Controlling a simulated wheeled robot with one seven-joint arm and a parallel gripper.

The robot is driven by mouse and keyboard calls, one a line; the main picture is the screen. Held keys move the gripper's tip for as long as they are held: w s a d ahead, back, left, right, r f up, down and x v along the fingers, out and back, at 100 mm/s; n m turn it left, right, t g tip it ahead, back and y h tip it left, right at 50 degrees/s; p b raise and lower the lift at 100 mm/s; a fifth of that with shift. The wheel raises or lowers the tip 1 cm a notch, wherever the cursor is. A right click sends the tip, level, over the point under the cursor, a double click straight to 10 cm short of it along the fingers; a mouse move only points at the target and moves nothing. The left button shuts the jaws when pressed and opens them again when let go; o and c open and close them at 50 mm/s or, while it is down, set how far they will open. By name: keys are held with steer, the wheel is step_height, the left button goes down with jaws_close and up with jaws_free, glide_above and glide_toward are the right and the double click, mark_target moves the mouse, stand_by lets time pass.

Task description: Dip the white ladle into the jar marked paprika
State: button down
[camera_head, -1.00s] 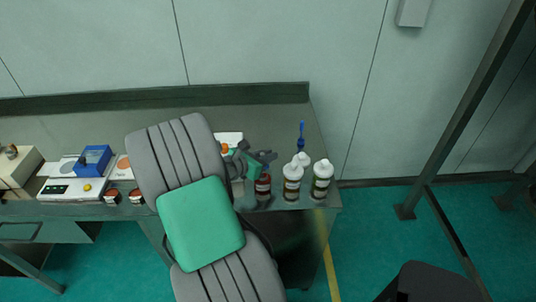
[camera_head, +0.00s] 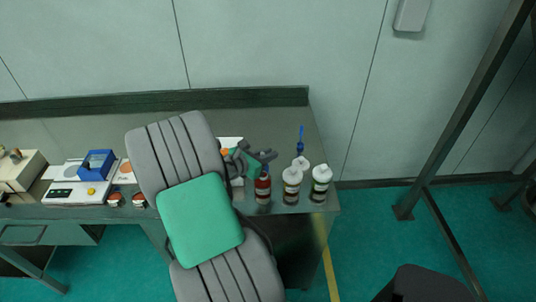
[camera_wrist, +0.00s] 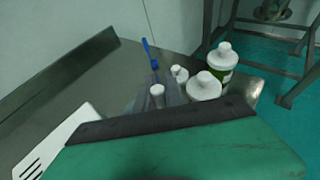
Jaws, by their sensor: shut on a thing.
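My gripper (camera_head: 268,156) is over the right part of the bench, just above a dark red bottle (camera_head: 263,190). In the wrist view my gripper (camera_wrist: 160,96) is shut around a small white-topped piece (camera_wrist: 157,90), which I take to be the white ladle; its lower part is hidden. Two small jars with red and white tops, a left one (camera_head: 115,199) and a right one (camera_head: 138,199), stand at the bench's front edge, left of my arm. No label is readable, so I cannot tell which jar is marked paprika.
White-capped bottles stand close to the right of my gripper: a middle one (camera_head: 291,186) and a right one (camera_head: 320,184). A blue upright item (camera_head: 300,138) is behind them. A blue box (camera_head: 96,163) and a white scale-like device (camera_head: 75,192) are at left. The bench's back strip is clear.

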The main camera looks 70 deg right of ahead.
steer(key=shift+r+p, duration=2.05)
steer(key=shift+r, duration=0.5)
